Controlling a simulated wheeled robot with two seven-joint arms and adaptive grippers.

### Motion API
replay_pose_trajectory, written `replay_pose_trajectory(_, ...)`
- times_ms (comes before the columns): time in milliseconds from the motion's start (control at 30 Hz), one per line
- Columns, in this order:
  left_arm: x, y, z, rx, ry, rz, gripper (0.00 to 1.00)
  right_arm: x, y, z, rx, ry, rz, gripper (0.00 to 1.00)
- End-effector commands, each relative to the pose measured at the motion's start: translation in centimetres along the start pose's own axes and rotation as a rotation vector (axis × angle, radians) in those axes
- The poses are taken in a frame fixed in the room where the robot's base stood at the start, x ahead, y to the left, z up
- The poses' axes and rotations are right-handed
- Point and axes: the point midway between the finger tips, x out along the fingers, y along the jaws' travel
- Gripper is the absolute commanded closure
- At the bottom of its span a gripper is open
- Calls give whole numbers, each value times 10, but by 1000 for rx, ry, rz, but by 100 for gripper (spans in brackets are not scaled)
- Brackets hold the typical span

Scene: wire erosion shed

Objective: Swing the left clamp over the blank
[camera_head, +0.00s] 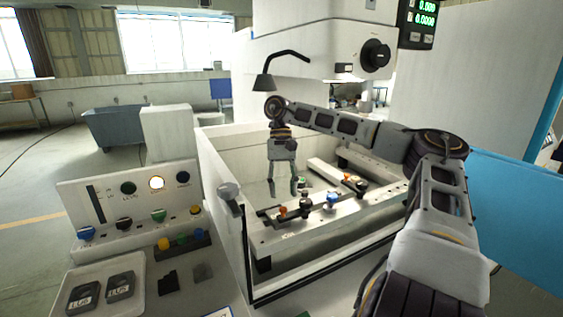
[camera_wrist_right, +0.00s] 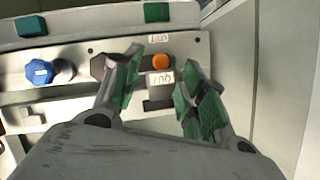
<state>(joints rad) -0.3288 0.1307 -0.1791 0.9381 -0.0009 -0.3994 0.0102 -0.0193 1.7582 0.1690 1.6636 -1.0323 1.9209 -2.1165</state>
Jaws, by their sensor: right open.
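My right gripper (camera_head: 282,187) is open and points down over the left end of the clamping rail (camera_head: 262,240) in the tank. In the right wrist view its green-padded fingers (camera_wrist_right: 164,74) stand apart. In the head view the orange knob (camera_head: 282,212) is just below the fingertips. A dark hexagonal knob (camera_wrist_right: 99,66) is beside the left finger. I cannot tell which piece is the blank, nor whether the gripper touches anything.
A blue knob (camera_head: 332,200) stands farther right on the rail, and a second orange-topped fitting (camera_head: 346,176) is behind it. The machine head (camera_head: 320,45) hangs above the tank. A control panel (camera_head: 130,205) and a tray of dark labelled pieces (camera_head: 140,270) are at the left.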

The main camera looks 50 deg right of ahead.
Motion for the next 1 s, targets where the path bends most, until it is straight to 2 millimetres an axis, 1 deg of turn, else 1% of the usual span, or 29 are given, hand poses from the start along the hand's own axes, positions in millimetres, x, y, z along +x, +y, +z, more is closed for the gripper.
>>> replay_pose_trajectory(267, 0, 0, 0, 0, 0, 0, 60, -22, -1, 0, 0, 2, 1, 58)
replay_pose_trajectory(700, 0, 0, 0, 0, 0, 0, 60, -64, -1, 0, 0, 2, 0, 58)
replay_pose_trajectory(833, 0, 0, 0, 0, 0, 0, 60, -72, -1, 1, -1, 1, 0, 58)
replay_pose_trajectory(1000, 0, 0, 0, 0, 0, 0, 60, -75, -1, 1, -2, 0, 0, 58)
